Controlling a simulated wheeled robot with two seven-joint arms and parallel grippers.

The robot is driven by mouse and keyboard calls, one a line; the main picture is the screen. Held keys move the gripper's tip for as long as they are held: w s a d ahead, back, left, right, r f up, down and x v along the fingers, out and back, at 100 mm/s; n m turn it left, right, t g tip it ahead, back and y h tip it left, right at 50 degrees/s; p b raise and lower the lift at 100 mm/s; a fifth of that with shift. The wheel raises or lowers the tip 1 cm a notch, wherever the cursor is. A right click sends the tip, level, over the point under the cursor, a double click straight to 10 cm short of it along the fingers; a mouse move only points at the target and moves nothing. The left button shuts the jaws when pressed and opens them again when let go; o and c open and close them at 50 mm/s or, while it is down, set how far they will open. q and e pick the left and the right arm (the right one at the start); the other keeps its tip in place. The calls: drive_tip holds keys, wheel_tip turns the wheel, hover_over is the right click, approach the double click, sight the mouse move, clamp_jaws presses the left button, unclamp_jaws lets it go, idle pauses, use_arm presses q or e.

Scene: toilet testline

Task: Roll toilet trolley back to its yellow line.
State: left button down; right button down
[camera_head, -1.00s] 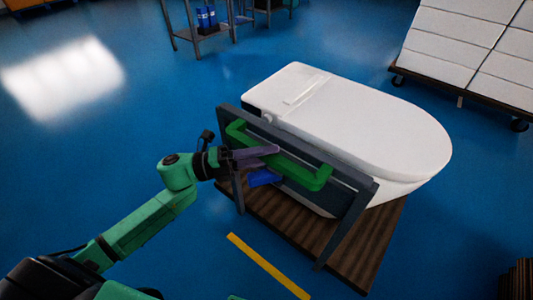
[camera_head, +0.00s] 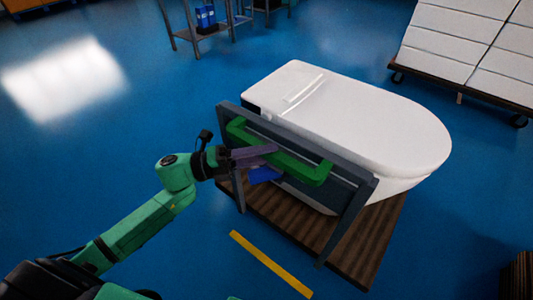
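The toilet trolley has a brown wooden deck (camera_head: 275,215), a dark grey upright frame (camera_head: 352,212) and a green handle bar (camera_head: 300,170). A white toilet (camera_head: 360,115) rides on it. The yellow line (camera_head: 270,264) lies on the floor in front of the trolley, with a strip of blue floor between them. My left gripper (camera_head: 268,162) is at the left part of the green handle, its fingers reaching to the bar. Whether the fingers are closed around the bar cannot be told. My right gripper is out of view.
A cart of stacked white boxes (camera_head: 455,45) stands at the back right. A grey metal rack with blue items (camera_head: 205,17) is at the back. A brown slatted object (camera_head: 515,280) sits at the lower right edge. The blue floor on the left is clear.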

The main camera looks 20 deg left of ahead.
use_arm(q)
drive_tip(key=shift+s+a, duration=0.3)
drive_tip(key=shift+s, duration=0.35)
drive_tip(key=c, duration=0.9)
unclamp_jaws()
drive_tip(key=o, duration=0.3)
drive_tip(key=shift+w, duration=0.15)
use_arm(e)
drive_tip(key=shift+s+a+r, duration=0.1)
use_arm(q)
drive_tip(key=b+v, duration=0.1)
drive_tip(key=v, duration=1.3)
drive_tip(key=shift+a, duration=0.25)
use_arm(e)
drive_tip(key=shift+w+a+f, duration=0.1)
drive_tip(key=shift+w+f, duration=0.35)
